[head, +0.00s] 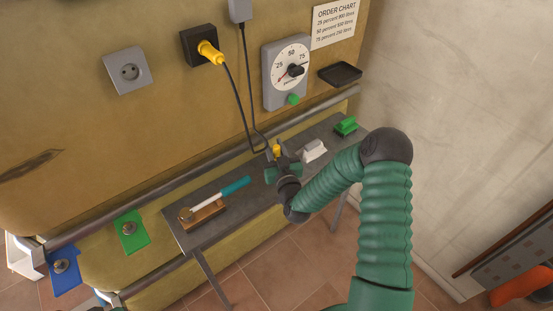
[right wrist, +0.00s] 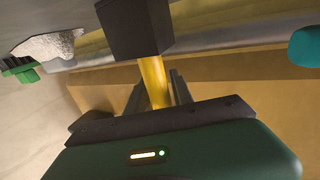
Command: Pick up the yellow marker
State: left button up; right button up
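In the head view the yellow marker (head: 277,149) shows as a small upright yellow piece at my right gripper (head: 281,163), above the grey shelf. In the right wrist view the yellow marker (right wrist: 154,82) runs out of a dark block (right wrist: 137,28) and lies between the two dark fingers of my right gripper (right wrist: 157,92). The fingers stand apart on either side of it, and I see no clear grip on it. Its far end is hidden behind the gripper body.
The grey shelf (head: 190,240) holds a wooden block (head: 203,214) with a teal-and-white tool, a white object (head: 314,150) and a green one (head: 346,126). A black cable (head: 241,105) hangs close behind my right gripper. A gauge (head: 287,75) is on the boiler.

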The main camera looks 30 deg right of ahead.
grip_shut()
notch_tip(320, 180, up, 7)
jog(key=p, duration=0.6)
jog(key=p+v, duration=0.6)
jog(key=v, duration=1.2)
